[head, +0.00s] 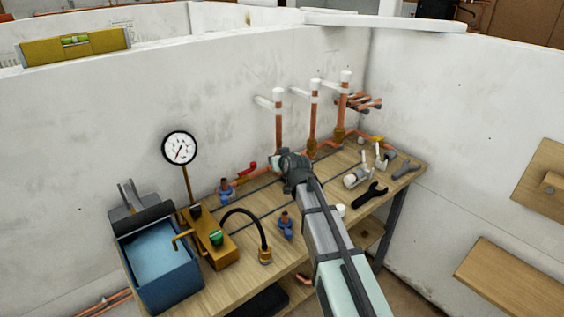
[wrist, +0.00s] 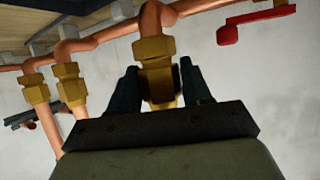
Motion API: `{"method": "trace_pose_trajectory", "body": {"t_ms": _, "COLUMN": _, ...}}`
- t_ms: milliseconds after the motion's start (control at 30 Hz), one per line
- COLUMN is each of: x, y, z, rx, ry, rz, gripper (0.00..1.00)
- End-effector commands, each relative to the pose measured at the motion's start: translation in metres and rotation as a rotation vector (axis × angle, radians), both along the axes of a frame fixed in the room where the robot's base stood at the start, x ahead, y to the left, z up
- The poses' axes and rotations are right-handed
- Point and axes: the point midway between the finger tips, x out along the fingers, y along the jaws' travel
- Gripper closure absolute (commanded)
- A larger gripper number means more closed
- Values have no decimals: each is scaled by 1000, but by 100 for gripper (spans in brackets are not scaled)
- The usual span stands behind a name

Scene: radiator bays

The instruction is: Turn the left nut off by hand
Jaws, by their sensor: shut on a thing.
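The left nut (wrist: 155,52) is a brass hex fitting on a copper pipe, below the elbow of a copper run in the wrist view. My gripper (wrist: 159,72) has one dark finger on each side of it and is shut on it. In the head view my gripper (head: 278,163) is at the foot of the left copper riser (head: 279,125) and hides the left nut there. Two more brass nuts, the middle one (wrist: 70,82) and the far one (wrist: 35,90), sit on neighbouring pipes to the left in the wrist view.
A red lever valve (head: 246,169) lies left of my gripper. A pressure gauge (head: 179,148), pump with blue tank (head: 160,262) and black hose (head: 247,212) stand on the bench's left. White walls close in behind.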

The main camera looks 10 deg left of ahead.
Motion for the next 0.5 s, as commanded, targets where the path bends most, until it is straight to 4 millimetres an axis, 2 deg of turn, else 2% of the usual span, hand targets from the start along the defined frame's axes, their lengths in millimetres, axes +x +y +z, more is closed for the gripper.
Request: {"method": "trace_pose_trajectory", "body": {"t_ms": 500, "x": 0, "y": 0, "z": 0, "rx": 0, "ry": 0, "rz": 168, "gripper": 69}}
